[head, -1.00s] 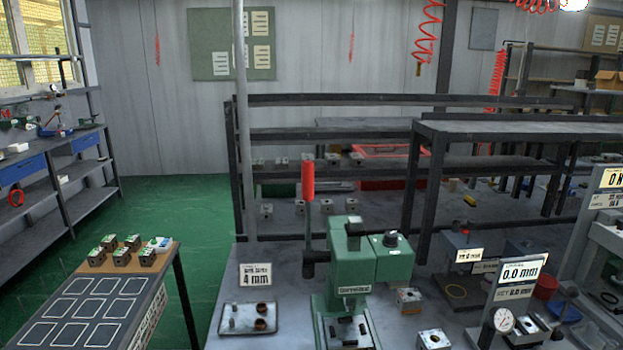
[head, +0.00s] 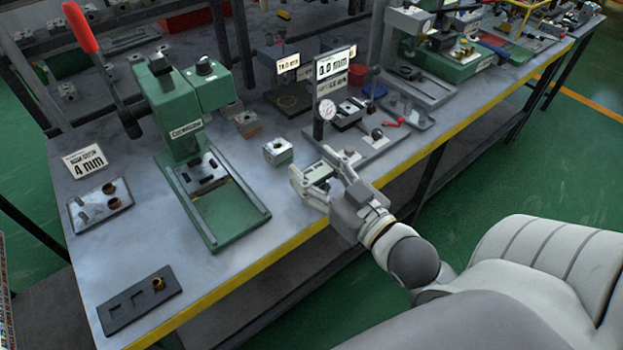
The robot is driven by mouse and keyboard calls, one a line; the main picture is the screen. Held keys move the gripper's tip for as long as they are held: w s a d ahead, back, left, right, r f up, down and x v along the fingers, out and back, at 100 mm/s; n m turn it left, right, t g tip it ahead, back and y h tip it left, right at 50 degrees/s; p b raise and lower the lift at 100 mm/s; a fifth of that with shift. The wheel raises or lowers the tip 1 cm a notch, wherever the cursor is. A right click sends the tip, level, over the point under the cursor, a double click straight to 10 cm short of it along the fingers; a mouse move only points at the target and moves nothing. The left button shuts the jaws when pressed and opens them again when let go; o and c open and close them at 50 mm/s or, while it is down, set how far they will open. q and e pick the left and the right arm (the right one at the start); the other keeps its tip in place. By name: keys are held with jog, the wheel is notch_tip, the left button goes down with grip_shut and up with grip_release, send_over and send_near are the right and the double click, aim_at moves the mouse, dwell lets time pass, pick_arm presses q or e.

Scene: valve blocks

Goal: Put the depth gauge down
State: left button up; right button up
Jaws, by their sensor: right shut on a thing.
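The depth gauge shows a round white dial (head: 327,110) on a dark stem, upright beside the 0.0 mm sign (head: 334,68). My left gripper is not in view.
A metal block (head: 278,151) stands close to the left of my right gripper. The green press (head: 185,110) is further left. A small tray (head: 101,206) and a dark slotted holder (head: 138,299) lie at the left. The table's yellow front edge (head: 268,262) runs below; the surface between is clear.

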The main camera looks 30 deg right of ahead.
jog(key=w+d+f, duration=0.2)
jog(key=w+f, duration=0.2)
jog(key=w+d+f+p, duration=0.1)
jog(key=w+d+f, duration=0.2)
jog(key=w, duration=0.1)
jog(key=w+d+f+p, duration=0.1)
jog(key=w+d+f, duration=0.1)
jog(key=w+f, duration=0.2)
jog(key=shift+d+f, duration=0.15)
jog(key=shift+f, duration=0.2)
jog(key=shift+f+p, duration=0.25)
jog(key=shift+p, duration=0.15)
jog(key=shift+f, duration=0.2)
jog(key=shift+f, duration=0.2)
jog(key=o, duration=1.1)
